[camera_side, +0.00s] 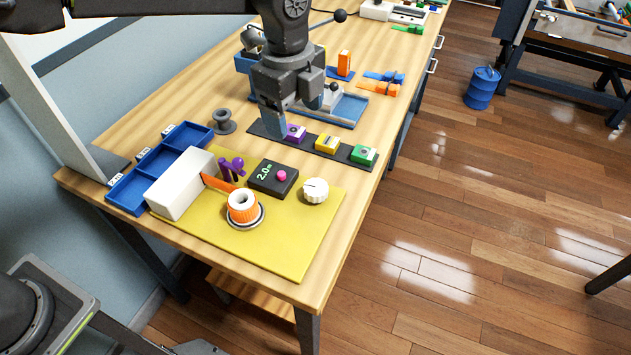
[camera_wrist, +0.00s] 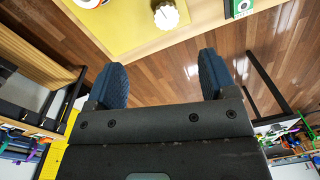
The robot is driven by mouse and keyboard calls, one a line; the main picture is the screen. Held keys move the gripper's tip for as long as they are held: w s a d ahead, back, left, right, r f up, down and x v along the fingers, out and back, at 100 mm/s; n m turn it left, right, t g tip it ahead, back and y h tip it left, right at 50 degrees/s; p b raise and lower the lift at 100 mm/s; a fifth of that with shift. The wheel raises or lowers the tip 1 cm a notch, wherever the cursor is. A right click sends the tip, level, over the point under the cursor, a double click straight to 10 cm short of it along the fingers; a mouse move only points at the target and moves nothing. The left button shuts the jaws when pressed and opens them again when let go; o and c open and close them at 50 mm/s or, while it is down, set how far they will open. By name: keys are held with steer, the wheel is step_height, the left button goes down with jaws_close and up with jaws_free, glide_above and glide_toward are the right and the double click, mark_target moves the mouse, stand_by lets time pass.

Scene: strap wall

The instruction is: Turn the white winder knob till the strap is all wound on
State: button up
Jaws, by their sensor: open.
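The white winder knob (camera_side: 315,191) stands on the yellow board, near its right edge. It also shows at the top of the wrist view (camera_wrist: 166,15). The orange strap (camera_side: 218,184) runs from the white box (camera_side: 181,184) to the spool (camera_side: 242,207), which has orange wound around its white core. The black counter box (camera_side: 273,177) reads 2.0 in green and has a pink button. My gripper (camera_side: 281,122) hangs above the dark strip behind the board, apart from the knob. In the wrist view its two blue fingers (camera_wrist: 163,78) are spread with nothing between them.
Purple, yellow (camera_side: 327,144) and green (camera_side: 363,154) blocks sit on the dark strip (camera_side: 345,152). A purple lever (camera_side: 232,168) stands on the yellow board (camera_side: 280,245). A blue tray (camera_side: 126,190) and a grey spool (camera_side: 223,121) lie at the left. The board's front is clear.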

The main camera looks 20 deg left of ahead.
mark_target(316, 186)
steer(key=d+f, duration=0.1)
steer(key=f, duration=0.4)
steer(key=d+f+m, duration=0.1)
steer(key=f, duration=0.5)
steer(key=w+d+f+m, duration=0.1)
steer(key=f, duration=0.5)
steer(key=shift+d+g, duration=0.1)
steer(key=shift+g, duration=0.2)
steer(key=shift+c, duration=0.2)
steer(key=c, duration=0.9)
